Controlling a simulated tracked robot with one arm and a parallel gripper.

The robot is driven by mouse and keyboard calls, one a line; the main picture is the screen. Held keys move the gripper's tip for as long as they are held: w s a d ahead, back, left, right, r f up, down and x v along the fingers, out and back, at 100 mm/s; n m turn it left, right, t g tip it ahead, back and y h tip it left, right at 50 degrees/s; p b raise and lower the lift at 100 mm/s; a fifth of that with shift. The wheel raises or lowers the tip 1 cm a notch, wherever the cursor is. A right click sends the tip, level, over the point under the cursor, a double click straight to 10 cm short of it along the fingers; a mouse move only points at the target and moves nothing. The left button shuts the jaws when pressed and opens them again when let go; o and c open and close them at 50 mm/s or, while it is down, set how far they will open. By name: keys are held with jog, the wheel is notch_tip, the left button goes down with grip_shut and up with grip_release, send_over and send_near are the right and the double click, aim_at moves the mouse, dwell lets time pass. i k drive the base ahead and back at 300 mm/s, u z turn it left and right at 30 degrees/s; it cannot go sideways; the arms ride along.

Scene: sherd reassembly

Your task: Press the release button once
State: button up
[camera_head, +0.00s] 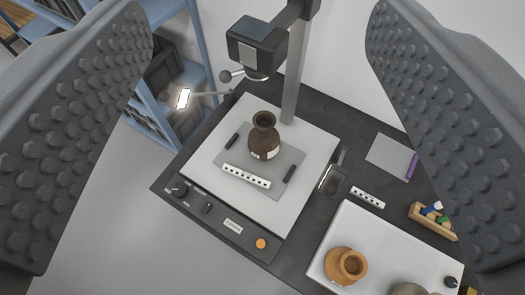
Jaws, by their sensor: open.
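A round orange button (261,244) sits at the right end of the dark front strip of a copy stand (203,181). I cannot read whether it is marked as the release. The same strip bears dark knobs (207,208) and a small pale label or display (233,226). My gripper (258,40) is open and empty. Its two studded grey fingers fill the left and right sides of the view, well apart and high above the bench. Nothing hides the orange button.
A brown jar (263,136) stands on a grey card (225,159) with a scale bar (246,176), under a camera (257,46) on a post (294,80). At right are a white tray (330,232) with an orange-brown pot (346,265) and a wooden block holder (434,221). A lit lamp (183,99) is at left.

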aim_at(260, 244)
jog(key=z, duration=0.25)
jog(key=k, duration=0.95)
jog(key=u, duration=0.15)
